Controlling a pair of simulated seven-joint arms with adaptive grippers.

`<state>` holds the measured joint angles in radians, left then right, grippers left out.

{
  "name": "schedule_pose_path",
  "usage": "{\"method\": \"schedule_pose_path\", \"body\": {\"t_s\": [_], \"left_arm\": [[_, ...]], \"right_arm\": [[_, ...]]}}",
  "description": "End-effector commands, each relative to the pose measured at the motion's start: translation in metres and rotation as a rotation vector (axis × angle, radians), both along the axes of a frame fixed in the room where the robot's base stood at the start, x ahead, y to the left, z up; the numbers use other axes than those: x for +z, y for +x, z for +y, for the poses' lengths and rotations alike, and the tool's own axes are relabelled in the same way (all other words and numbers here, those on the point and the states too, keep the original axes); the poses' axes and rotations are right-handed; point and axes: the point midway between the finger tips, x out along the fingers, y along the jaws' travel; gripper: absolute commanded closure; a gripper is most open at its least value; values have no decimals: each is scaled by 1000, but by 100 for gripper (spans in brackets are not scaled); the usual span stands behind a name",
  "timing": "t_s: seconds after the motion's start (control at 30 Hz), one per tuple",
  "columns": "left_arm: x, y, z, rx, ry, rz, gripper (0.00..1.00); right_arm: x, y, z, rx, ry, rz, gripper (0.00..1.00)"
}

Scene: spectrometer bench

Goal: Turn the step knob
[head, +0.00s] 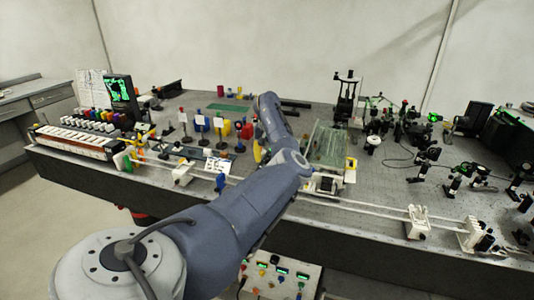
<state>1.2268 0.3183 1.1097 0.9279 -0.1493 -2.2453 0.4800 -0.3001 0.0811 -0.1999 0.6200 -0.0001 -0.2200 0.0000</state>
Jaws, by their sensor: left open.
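A pale control box (258,272) with green displays and several small coloured knobs shows low at the front, below the bench edge. A white-and-red unit (75,140) with a row of coloured knobs stands at the bench's left end. I cannot tell which knob is the step knob; labels are too small to read. My left arm comes in from the lower left and bends over the middle of the bench, its far end pointing to the back. Its gripper fingers are hard to make out there, apart from both knobbed units. My right gripper is not in view.
The grey bench (390,180) carries a white rail (365,208) along its front. Several posts and coloured parts stand left of my arm. A greenish clear case (328,146) is right of it. Optical mounts (425,155) and cables crowd the right side.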

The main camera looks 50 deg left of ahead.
Motion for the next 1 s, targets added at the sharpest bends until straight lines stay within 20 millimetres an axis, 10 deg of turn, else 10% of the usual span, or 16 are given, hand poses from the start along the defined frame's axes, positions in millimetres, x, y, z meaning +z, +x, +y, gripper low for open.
{"method": "schedule_pose_path", "body": {"t_s": [0.5, 0.87, 1.0], "left_arm": [[-9, 0, 0, -1, -1, 1, 57], [-9, 0, 0, 0, -1, 1, 99], [-9, 0, 0, 0, -1, 1, 100]], "right_arm": [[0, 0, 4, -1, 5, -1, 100], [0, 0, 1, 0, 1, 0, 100], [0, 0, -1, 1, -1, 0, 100]]}}
